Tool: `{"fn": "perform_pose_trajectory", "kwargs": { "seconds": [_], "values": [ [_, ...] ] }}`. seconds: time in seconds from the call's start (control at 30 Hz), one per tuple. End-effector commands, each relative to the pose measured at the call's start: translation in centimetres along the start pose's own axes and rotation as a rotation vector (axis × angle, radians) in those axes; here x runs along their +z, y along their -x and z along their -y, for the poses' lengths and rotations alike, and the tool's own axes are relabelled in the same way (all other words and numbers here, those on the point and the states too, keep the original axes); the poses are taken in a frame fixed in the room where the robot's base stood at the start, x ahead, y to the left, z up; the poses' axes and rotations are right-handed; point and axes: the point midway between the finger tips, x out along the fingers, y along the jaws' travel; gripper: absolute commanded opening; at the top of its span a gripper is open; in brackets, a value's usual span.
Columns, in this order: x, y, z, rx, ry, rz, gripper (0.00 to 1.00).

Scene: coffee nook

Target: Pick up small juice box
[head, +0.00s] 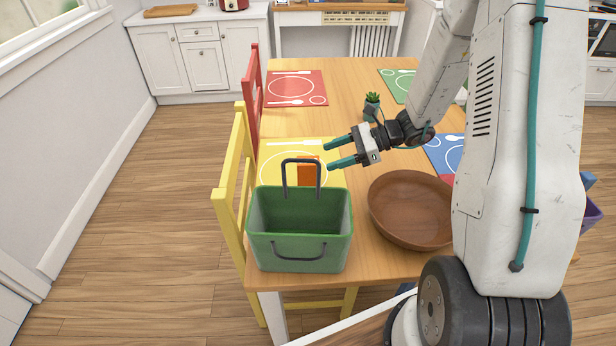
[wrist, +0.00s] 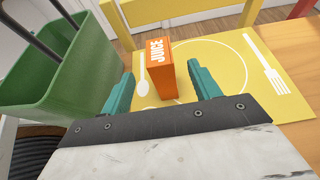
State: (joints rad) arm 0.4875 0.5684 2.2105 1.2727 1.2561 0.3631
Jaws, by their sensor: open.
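The small juice box (wrist: 162,75) is orange with the white word JUICE. It stands upright on the yellow placemat (wrist: 206,52) in the wrist view, between and beyond my two teal fingertips. In the head view the juice box (head: 308,171) shows behind the basket's handle, partly hidden by it. My gripper (head: 338,152) is open and empty, to the right of the juice box in the head view. In the wrist view my gripper (wrist: 160,85) has a finger on each side of the box, and I see no contact.
A green basket (head: 300,255) with a dark handle stands close by the box at the table's front left. A brown wooden bowl (head: 412,236) stands to its right. A potted plant (head: 371,105) stands farther back. Yellow (head: 232,190) and red (head: 253,100) chairs line the left side.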

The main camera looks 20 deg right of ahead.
Motion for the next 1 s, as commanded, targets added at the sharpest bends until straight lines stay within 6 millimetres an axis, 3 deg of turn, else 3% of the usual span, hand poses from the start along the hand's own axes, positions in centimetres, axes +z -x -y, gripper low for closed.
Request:
{"fn": "perform_pose_trajectory", "kwargs": {
  "seconds": [0.6, 0.9, 0.93, 1.0],
  "values": [
    [-0.3, -7.2, -0.1, -0.009, -0.020, 0.007, 0.62],
    [-0.2, -7.8, 0.0, -0.012, -0.019, 0.006, 0.62],
    [-0.2, -7.8, 0.0, -0.012, -0.019, 0.006, 0.59],
    [-0.2, -7.8, 0.0, -0.012, -0.019, 0.006, 0.40]
  ]
}}
